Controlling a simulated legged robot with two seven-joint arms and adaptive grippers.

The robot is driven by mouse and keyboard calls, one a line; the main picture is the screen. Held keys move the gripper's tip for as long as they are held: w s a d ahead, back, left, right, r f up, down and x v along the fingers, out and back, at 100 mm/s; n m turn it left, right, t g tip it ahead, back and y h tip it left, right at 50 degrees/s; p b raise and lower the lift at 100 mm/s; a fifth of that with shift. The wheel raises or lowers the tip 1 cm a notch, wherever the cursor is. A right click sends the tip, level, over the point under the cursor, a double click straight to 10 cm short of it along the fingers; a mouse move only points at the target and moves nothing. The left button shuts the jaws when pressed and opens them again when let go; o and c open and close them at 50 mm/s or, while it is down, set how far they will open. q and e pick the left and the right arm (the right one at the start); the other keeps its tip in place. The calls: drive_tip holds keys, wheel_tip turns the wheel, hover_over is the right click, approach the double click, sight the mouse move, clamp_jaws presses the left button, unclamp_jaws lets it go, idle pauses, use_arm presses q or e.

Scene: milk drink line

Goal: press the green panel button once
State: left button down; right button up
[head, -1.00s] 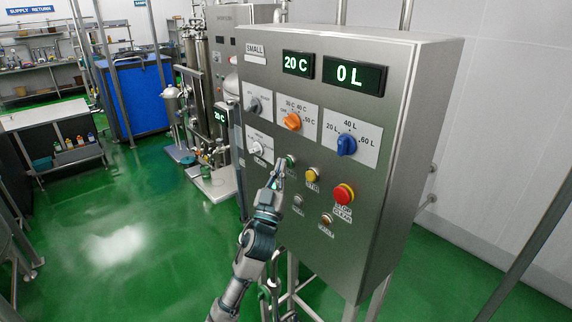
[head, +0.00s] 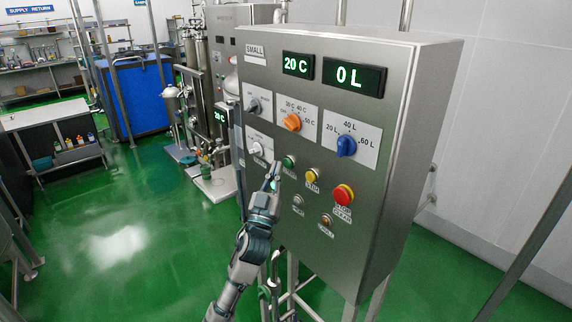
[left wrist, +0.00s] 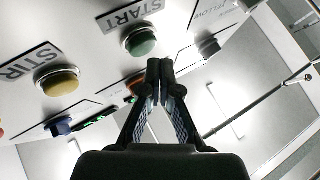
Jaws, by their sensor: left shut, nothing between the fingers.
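The green button (head: 289,161) sits on the front of the grey control panel (head: 262,78), left of the yellow button. In the left wrist view the green button (left wrist: 140,42) shows beside a label reading START, a little above and left of my fingertips. My left gripper (head: 274,174) is shut and empty, just below and left of the green button in the head view. In the left wrist view its fingertips (left wrist: 160,68) are together, and a gap shows between them and the button. My right gripper is not in view.
Beside the green button are a yellow button (head: 312,175) and a red stop button (head: 343,194). Above are an orange knob (head: 292,122), a blue knob (head: 346,145) and displays reading 20 C (head: 298,65) and 0 L (head: 353,76). Open green floor lies to the left.

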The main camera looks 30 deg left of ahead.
use_arm(q)
drive_tip(key=s, duration=0.1)
drive_tip(key=s+a, duration=0.1)
drive_tip(key=s, duration=0.1)
drive_tip(key=s+a+p, duration=0.1)
drive_tip(key=shift+s, duration=0.3)
drive_tip(key=shift+f, duration=0.1)
idle(0.7)
